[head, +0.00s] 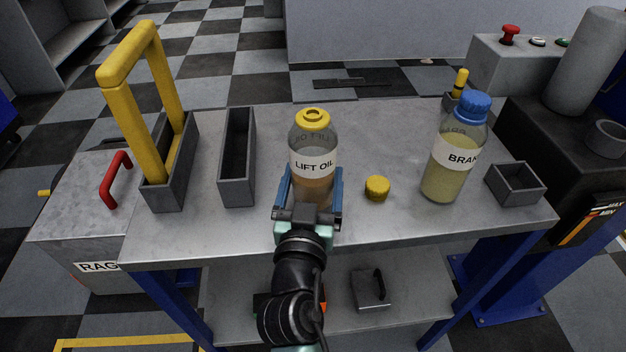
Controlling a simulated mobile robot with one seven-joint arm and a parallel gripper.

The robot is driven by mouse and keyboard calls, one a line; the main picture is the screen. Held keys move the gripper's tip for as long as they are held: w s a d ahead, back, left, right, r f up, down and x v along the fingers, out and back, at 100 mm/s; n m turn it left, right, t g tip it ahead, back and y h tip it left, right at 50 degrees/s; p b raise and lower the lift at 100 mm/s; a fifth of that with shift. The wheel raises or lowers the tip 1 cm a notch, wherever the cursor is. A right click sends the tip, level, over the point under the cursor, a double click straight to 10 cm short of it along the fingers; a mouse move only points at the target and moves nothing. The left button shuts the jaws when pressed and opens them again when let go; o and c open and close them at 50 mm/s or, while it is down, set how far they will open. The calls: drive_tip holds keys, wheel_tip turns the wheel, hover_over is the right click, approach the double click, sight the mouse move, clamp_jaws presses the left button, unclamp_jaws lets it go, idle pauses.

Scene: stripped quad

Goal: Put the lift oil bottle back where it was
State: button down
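The lift oil bottle (313,145) is clear grey with a white "LIFT OIL" label, amber liquid low inside and a yellow ringed top. It stands upright over the middle of the metal bench top (270,215). My gripper (312,190) reaches in from the front, with a blue finger close against each side of the bottle's lower part; it looks shut on it. The bottle's base is hidden behind my gripper, so I cannot tell whether it touches the bench. A small yellow cap (377,188) sits on the bench just right of the bottle.
A brake-fluid bottle (455,150) with a blue cap stands to the right, beside a small open grey box (515,184). An empty long grey bin (237,158) is left of my gripper. Farther left, a grey holder (170,185) contains a tall yellow handle (145,110).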

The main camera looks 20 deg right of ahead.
drive_tip(key=shift+r, duration=0.1)
unclamp_jaws()
drive_tip(key=b+v, duration=0.1)
drive_tip(key=v, duration=1.1)
drive_tip(key=shift+b, duration=0.4)
drive_tip(key=shift+r, duration=0.1)
